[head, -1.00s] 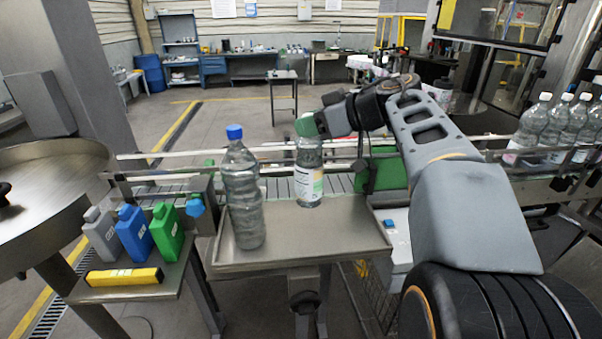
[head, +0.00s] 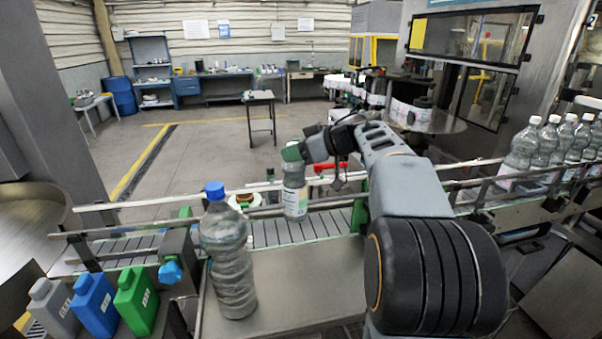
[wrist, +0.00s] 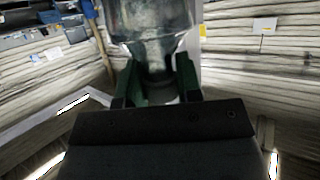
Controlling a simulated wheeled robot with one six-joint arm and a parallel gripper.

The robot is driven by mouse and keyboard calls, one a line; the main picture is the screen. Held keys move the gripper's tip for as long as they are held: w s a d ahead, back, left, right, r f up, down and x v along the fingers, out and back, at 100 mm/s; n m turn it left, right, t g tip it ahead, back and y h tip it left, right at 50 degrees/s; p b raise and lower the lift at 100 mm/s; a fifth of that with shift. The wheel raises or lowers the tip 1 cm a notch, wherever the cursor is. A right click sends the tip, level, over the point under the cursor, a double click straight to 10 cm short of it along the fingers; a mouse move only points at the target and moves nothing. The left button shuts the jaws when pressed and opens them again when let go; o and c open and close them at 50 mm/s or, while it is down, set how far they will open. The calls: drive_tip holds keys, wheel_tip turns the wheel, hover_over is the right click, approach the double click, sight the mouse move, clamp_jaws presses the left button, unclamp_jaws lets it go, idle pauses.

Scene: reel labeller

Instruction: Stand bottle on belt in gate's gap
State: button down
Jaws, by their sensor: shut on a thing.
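The bottle hangs upright from the green fingers, over the slatted belt (head: 265,234). I cannot tell whether its base touches the belt. Its neck between the fingers (wrist: 155,85) and lower shoulder also show in the wrist view (wrist: 150,22). Green pieces stand by the belt at right (head: 360,216) and left (head: 185,213); I cannot tell which form the gate.
A blue-capped bottle (head: 228,255) stands on the metal tray (head: 305,285) in front of the belt. Grey, blue and green jugs (head: 137,300) stand at left. Rails (head: 120,205) run along the belt. Several bottles (head: 545,145) stand in line at right.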

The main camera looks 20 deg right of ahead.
drive_tip(key=w+d+f+p, duration=0.1)
drive_tip(key=w+d+f, duration=0.3)
drive_tip(key=f, duration=0.5)
drive_tip(key=shift+w+f+p, duration=0.25)
drive_tip(key=shift+w+p, duration=0.15)
drive_tip(key=shift+w, duration=0.05)
drive_tip(key=shift+d, duration=0.1)
drive_tip(key=c, duration=0.8)
unclamp_jaws()
drive_tip(key=shift+f, duration=0.15)
